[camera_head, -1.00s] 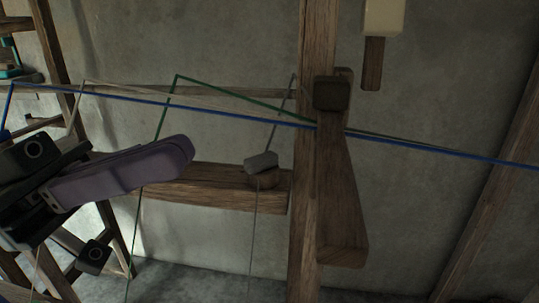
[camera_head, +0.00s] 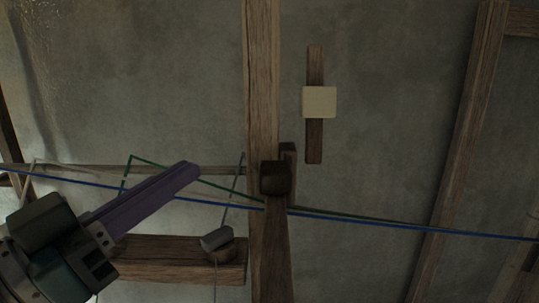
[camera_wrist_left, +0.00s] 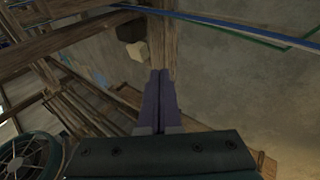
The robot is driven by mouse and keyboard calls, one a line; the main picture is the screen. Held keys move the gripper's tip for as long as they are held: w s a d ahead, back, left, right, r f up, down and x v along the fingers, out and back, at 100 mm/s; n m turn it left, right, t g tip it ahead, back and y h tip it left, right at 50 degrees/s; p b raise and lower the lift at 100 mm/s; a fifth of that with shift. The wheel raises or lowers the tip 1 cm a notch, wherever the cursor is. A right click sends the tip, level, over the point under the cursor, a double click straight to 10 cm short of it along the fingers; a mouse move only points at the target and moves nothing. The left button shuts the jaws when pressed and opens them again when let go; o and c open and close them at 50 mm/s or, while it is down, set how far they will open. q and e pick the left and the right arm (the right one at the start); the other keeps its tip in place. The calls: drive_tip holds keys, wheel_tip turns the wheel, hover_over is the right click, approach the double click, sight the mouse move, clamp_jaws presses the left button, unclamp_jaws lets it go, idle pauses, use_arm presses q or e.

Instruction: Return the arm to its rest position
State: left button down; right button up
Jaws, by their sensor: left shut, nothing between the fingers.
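My left gripper (camera_head: 190,172) comes in from the lower left in the head view. Its purple fingers are together with nothing between them, pointing up and right in front of the wall. In the left wrist view its two purple fingers (camera_wrist_left: 159,75) lie side by side, pointing toward a wooden post. In the head view the fingers overlap the blue thread (camera_head: 390,222) and green thread (camera_head: 150,160) in the picture; I cannot tell whether they touch. My right gripper is not in view.
A wooden post (camera_head: 263,90) stands mid-view with a dark block (camera_head: 275,178) on it. A horizontal beam (camera_head: 180,262) joins it from the left, carrying a grey piece (camera_head: 216,238). A cream block (camera_head: 319,102) sits on a wooden slat. Bare wall lies right of it.

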use_arm(q)
drive_tip(key=s+a+f+n+g+y+p, duration=0.5)
drive_tip(key=s+a+y, duration=0.1)
drive_tip(key=y, duration=0.4)
drive_tip(key=s+a+f+g+y+p, duration=0.15)
drive_tip(key=s+g+p, duration=0.25)
drive_tip(key=s+g, duration=0.75)
drive_tip(key=s+r+t+p, duration=0.1)
drive_tip(key=s+r+p, duration=0.1)
drive_tip(key=r+p, duration=1.6)
drive_tip(key=s+r+t+p, duration=0.2)
drive_tip(key=r+p, duration=1.7)
drive_tip(key=shift+a+r+m, duration=0.3)
drive_tip(key=shift+a+r, duration=0.05)
drive_tip(key=shift+r, duration=0.05)
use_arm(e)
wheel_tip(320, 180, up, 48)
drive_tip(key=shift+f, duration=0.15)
